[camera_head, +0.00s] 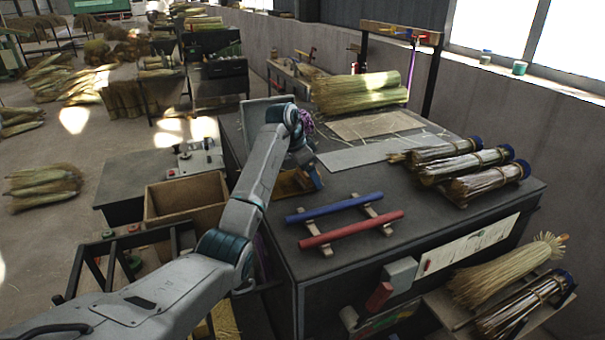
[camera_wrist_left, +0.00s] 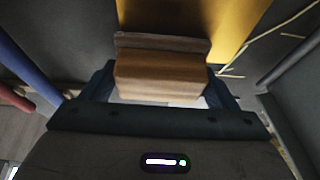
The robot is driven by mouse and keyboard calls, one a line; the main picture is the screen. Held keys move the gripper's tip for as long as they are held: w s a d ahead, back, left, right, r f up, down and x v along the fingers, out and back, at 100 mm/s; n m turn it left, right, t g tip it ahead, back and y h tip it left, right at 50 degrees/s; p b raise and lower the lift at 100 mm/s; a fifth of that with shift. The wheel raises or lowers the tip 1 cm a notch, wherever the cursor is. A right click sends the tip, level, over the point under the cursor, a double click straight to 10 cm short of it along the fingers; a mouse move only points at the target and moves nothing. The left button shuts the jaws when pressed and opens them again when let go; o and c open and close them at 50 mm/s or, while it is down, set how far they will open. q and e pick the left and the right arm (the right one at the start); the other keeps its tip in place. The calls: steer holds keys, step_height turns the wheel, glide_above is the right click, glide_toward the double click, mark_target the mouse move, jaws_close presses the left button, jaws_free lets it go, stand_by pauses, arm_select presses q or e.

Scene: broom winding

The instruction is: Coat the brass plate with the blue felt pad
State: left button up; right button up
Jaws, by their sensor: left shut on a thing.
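My left gripper (camera_head: 306,176) is low over the table, by the left edge of its top in the head view. In the left wrist view the gripper (camera_wrist_left: 160,85) is shut on a brown block (camera_wrist_left: 160,72) with a darker strip along its far edge. No blue felt face shows on it; its underside is hidden. The yellow brass plate (camera_wrist_left: 190,22) lies just beyond and under the block. In the head view the plate (camera_head: 284,186) is mostly hidden by my arm. I cannot tell whether the block touches the plate. My right gripper is not in view.
A blue rod (camera_head: 333,207) and a red rod (camera_head: 350,229) lie on wooden rests on the table (camera_head: 420,210), right of my gripper. Bound straw bundles (camera_head: 475,165) lie farther right. A grey sheet (camera_head: 368,153) lies behind. An open wooden box (camera_head: 187,197) stands left of the table.

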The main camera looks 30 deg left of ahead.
arm_select(q)
steer(key=shift+w+a, duration=0.65)
steer(key=shift+a, duration=0.1)
steer(key=shift+a+f, duration=0.1)
steer(key=shift+a, duration=0.05)
steer(key=shift+s+a, duration=1.25)
steer(key=shift+s, duration=0.25)
steer(key=shift+s+a, duration=1.2)
steer(key=shift+s, duration=0.3)
steer(key=shift+s+a, duration=1.25)
steer(key=shift+s, duration=0.25)
steer(key=shift+w+a, duration=0.6)
steer(key=shift+w, duration=0.1)
steer(key=shift+w+d, duration=1.9)
steer(key=shift+w, duration=0.3)
steer(key=shift+w+d, duration=1.9)
steer(key=shift+w, duration=0.3)
step_height(320, 180, up, 2)
steer(key=shift+w+a, duration=0.1)
steer(key=shift+r, duration=2.05)
